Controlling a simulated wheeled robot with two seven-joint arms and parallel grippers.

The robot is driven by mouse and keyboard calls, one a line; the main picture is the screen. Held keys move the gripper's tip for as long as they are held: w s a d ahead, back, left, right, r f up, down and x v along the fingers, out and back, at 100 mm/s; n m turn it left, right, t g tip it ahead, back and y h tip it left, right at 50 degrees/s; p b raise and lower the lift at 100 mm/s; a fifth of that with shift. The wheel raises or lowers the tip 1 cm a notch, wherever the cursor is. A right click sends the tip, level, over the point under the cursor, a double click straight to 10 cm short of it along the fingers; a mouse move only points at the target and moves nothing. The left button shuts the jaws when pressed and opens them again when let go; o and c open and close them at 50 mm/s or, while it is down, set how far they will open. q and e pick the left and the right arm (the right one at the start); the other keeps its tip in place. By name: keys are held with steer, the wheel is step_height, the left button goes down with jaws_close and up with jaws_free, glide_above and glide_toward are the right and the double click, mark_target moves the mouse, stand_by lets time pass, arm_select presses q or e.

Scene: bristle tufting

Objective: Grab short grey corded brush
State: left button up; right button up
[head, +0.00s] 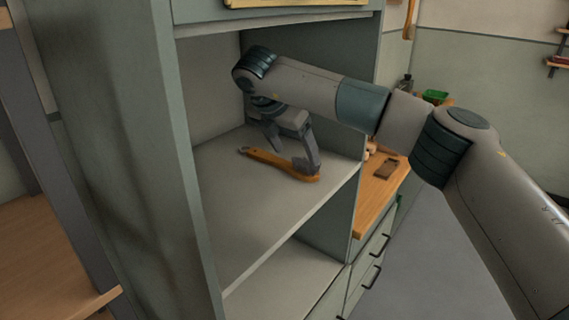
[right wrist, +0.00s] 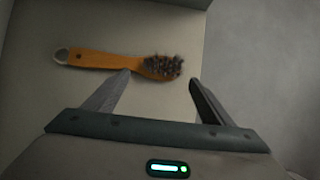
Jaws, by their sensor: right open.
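A short brush with an orange-brown wooden handle lies on the middle shelf (head: 250,225) of a grey-green cabinet. Its handle (head: 265,155) shows in the head view, with a grey loop at its left end. In the right wrist view the brush (right wrist: 100,60) lies across the picture, its dark grey bristles (right wrist: 163,67) facing the camera. My right gripper (head: 294,163) is open over the bristle end of the brush. In the right wrist view the open fingers of the right gripper (right wrist: 160,78) stand either side of the brush head. Nothing is between them in a grip. My left gripper is not in view.
The cabinet's left side wall (head: 140,150) and upper shelf edge (head: 280,30) frame the compartment. A lower shelf (head: 275,285) is empty.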

mark_target(305, 160)
steer(key=shift+w+d+f+p, duration=0.15)
steer(key=shift+w+d+p, duration=0.15)
steer(key=shift+p, duration=0.15)
steer(key=w+d+f+p, duration=0.1)
steer(key=f+p, duration=0.1)
steer(key=shift+w+d+f, duration=0.35)
steer(key=shift+w+d, duration=0.05)
steer(key=shift+w+f+p, duration=0.2)
steer(key=shift+f+p, duration=0.1)
steer(key=shift+f, duration=0.1)
steer(key=c, duration=1.2)
